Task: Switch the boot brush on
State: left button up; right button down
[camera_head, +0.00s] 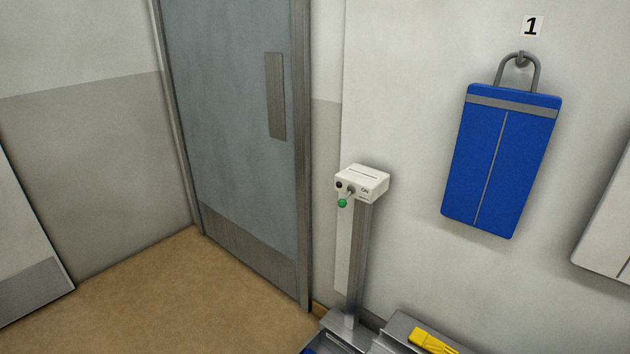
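The boot brush stand shows low in the centre right of the head view. It has an upright grey metal post (358,262) with a white control box (362,182) on top. The box's front face carries a small black round part (339,185), a grey lever-like part and a green knob (342,203). Small lettering is on the box, partly readable as "ON". The stand's metal base (345,329) is at the bottom edge, with a bit of blue beside it, cut off by the frame. Neither of my grippers is in view.
A grey door (232,130) with a metal plate stands shut left of the post. A blue bag-like item (478,170) hangs on a hook under a "1" sign (532,26). A yellow item (433,341) lies in a metal tray at the bottom. Brown floor (190,300) at left is clear.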

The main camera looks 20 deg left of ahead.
aim_at(341, 203)
jog(key=i+j+u, duration=0.15)
jog(key=i, duration=0.25)
jog(key=i+j+u, duration=0.15)
jog(key=i+j, duration=0.15)
jog(key=i, duration=0.15)
jog(key=i+j+u, duration=0.15)
jog(key=i, duration=0.3)
